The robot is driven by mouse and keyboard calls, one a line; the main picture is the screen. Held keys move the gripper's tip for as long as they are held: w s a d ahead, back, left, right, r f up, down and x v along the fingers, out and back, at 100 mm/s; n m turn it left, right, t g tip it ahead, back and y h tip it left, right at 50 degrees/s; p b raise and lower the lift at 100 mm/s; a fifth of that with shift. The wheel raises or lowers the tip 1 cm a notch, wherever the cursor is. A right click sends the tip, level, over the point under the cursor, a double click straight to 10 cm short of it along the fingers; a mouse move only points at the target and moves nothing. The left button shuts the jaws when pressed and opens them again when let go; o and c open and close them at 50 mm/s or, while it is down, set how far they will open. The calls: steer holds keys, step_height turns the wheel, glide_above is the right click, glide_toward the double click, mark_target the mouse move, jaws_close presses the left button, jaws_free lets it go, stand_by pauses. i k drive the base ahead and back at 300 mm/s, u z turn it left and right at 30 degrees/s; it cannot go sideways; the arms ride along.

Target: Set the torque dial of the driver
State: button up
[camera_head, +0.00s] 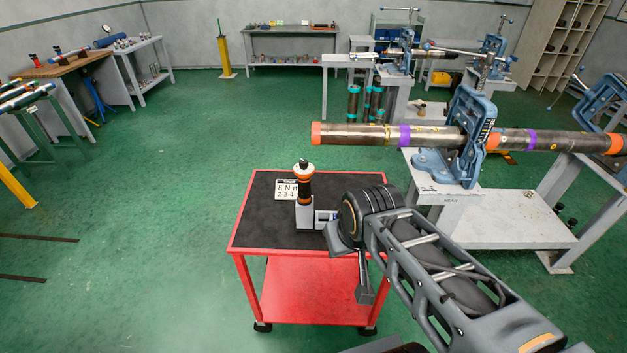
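The driver (304,187) stands upright on the red cart, with a black body, orange bands and a dark round top. Its lower end sits in a pale grey stand (304,217), with a small display box (325,217) at the right. Any dial markings are too small to read. A white card (286,189) behind it shows "8 N m" and a line starting "2-3-4", partly hidden by the driver. My arm reaches in from the lower right. My gripper (356,266) is at the cart's right side, right of the driver and apart from it; its opening is not clear.
The red cart (258,242) has a black top, mostly bare at the left and front. A long pipe (350,134) in a blue vise (463,140) extends above and behind the cart's right side. Green floor is open at the left.

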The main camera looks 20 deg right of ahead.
mark_target(303, 163)
steer(key=z, duration=0.05)
steer(key=k, duration=0.55)
steer(key=u, duration=0.8)
steer(key=i, duration=1.3)
steer(key=z, duration=0.95)
